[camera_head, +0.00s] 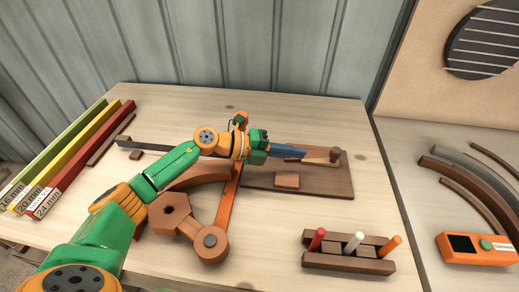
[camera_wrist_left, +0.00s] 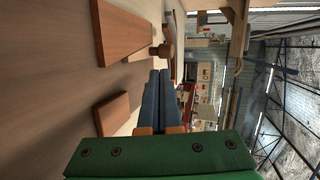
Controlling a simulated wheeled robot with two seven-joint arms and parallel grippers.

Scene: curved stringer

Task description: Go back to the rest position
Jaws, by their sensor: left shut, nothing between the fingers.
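My left arm comes in from the lower left in the head view, green with orange joints. Its gripper (camera_head: 303,151) is shut and empty, its dark blue fingers together, pointing right over the dark brown board (camera_head: 325,181). In the left wrist view the two blue fingers (camera_wrist_left: 162,78) lie side by side with nothing between them. I cannot tell how high they are above the board. My right gripper is in neither view.
A wooden block (camera_head: 287,180) lies on the board. A rack (camera_head: 350,262) with red, white and orange handles stands at the front. Labelled coloured bars (camera_head: 70,165) lie left. Curved strips (camera_head: 465,190) and an orange device (camera_head: 476,249) are right. Bare tabletop (camera_head: 265,235) lies front centre.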

